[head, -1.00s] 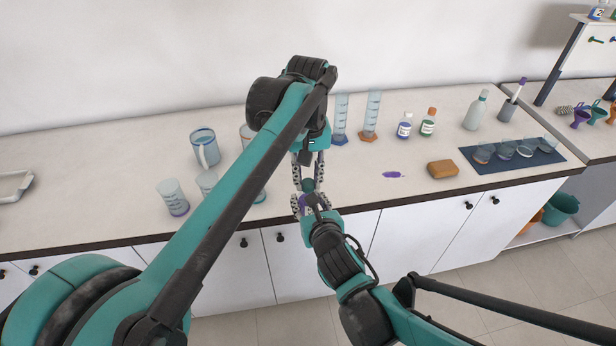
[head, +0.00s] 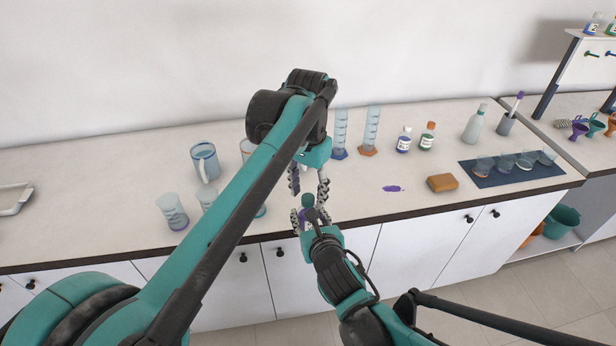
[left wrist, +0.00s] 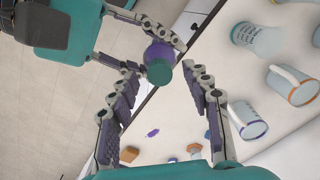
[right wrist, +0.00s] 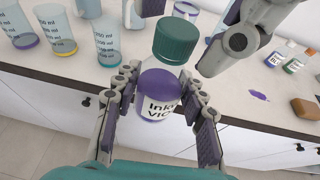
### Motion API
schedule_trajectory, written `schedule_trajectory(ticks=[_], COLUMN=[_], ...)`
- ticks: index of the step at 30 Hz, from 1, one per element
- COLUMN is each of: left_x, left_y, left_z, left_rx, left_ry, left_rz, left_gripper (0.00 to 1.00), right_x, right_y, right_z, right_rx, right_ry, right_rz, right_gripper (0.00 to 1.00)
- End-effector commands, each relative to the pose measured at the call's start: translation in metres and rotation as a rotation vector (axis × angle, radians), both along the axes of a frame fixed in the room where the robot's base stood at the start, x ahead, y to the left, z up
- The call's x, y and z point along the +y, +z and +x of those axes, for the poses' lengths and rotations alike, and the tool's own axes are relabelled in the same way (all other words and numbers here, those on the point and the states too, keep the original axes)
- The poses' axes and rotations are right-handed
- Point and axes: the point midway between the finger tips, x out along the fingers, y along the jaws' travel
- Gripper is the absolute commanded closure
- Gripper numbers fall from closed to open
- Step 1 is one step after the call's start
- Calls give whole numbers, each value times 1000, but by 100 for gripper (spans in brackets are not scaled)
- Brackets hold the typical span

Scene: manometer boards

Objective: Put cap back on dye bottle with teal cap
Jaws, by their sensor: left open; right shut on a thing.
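The dye bottle (right wrist: 158,100) is clear with violet dye and a white label. Its teal cap (right wrist: 176,40) sits on the bottle's mouth; I cannot tell how tightly. My right gripper (head: 309,218) is shut around the bottle's body and holds it upright, near the counter's front edge. In the left wrist view the cap (left wrist: 160,72) shows from above, with the bottle (left wrist: 161,52) behind it. My left gripper (head: 309,190) is open just above the cap, its fingers apart on either side and clear of it.
The counter (head: 350,190) carries beakers and mugs at left and two graduated cylinders (head: 340,133) behind. Two small dye bottles (head: 404,140), an orange sponge (head: 442,183) and a blue mat (head: 500,181) with cups stand right. A violet spill (head: 393,189) lies on the counter.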

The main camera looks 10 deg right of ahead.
Motion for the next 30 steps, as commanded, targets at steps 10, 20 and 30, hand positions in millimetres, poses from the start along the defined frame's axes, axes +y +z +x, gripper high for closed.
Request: schedule_trajectory(ticks=[10,20,30], left_x=[0,0,0], left_y=[69,111,113], left_z=[1,1,0], left_rx=[0,0,0], left_ry=[0,-1,-1], left_rz=[0,0,0], left_gripper=[51,51,51], right_x=[0,0,0], right_y=[0,0,0], right_z=[0,0,0], right_rx=[0,0,0], right_ry=[0,0,0], right_rz=[0,0,0], right_gripper=[100,100,100])
